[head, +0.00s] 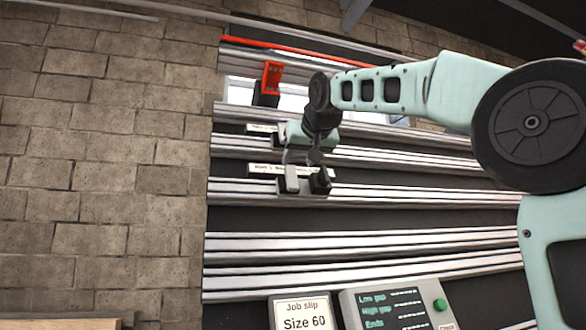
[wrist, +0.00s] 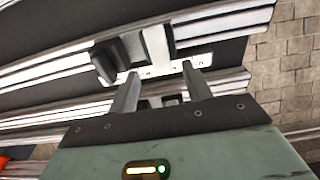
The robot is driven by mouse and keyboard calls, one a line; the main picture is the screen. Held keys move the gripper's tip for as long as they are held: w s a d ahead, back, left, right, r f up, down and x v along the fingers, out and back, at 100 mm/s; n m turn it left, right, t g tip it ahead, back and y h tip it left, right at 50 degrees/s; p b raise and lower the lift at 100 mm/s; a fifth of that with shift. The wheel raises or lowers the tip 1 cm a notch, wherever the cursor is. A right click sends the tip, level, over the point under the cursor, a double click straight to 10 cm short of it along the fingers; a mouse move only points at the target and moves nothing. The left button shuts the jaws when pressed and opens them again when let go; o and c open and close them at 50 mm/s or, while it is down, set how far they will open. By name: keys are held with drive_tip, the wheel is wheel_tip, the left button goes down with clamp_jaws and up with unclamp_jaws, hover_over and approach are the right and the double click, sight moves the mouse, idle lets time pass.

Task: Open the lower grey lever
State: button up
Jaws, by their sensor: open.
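The lower grey lever (head: 291,179) is a light grey upright piece on a dark clamp body (head: 320,184), on a silver rail in the middle of the head view. In the wrist view the grey lever (wrist: 157,46) stands just beyond the fingertips, beside a dark block (wrist: 108,62). My gripper (head: 302,158) is close above the lever in the head view. In the wrist view my gripper (wrist: 160,72) has its two fingers spread apart with nothing held between them. I cannot tell whether a finger touches the lever.
A red-orange lever (head: 272,77) sits higher up, near a red bar (head: 290,47). White label strips (head: 268,169) run along the rails. Below are more silver rails (head: 400,240), a job slip reading Size 60 (head: 303,313) and a panel with a green button (head: 440,304). A block wall (head: 110,150) is left.

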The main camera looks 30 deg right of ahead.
sight(292, 174)
drive_tip(key=p+x, duration=0.1)
drive_tip(key=x, duration=0.5)
drive_tip(key=shift+w, duration=0.1)
drive_tip(key=shift+c, duration=0.3)
drive_tip(key=c, duration=0.9)
